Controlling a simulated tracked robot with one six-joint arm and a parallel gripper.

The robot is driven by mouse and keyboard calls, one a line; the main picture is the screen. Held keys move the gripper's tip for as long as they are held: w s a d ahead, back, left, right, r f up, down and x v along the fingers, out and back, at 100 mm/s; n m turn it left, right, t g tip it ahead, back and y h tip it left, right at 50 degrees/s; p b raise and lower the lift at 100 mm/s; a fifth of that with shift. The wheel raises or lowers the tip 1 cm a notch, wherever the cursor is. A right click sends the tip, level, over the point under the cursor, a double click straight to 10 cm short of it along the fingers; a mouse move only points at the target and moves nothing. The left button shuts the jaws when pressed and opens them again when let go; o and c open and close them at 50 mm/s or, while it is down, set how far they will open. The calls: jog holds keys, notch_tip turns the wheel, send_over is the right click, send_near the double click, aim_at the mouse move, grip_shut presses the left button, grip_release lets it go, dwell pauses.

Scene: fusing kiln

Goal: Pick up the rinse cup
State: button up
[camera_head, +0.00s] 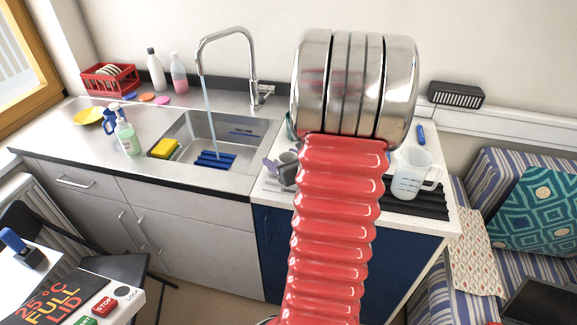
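I cannot tell for sure which thing is the rinse cup. A clear measuring jug (414,174) with a handle and markings stands upright on the right-hand worktop. A grey cup-like item (287,166) sits just left of my arm, partly hidden by it. A blue jug-like item (112,115) stands left of the sink, behind a soap bottle. My red ribbed arm with its chrome end part rises through the middle and hides part of the worktop. No gripper fingers show, so I see no contact with any of these things.
Water runs from the tap (228,42) into the steel sink (228,128), which holds a blue rack (214,159). A yellow sponge (164,148) lies at its left edge. A red dish rack (110,79) stands at the back left. A black ribbed mat (425,204) lies by the jug.

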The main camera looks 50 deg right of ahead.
jog(key=c, duration=1)
jog(key=shift+r, duration=0.15)
jog(key=shift+c, duration=0.2)
notch_tip(320, 180, up, 10)
jog(key=shift+w, duration=0.1)
dwell(0.6)
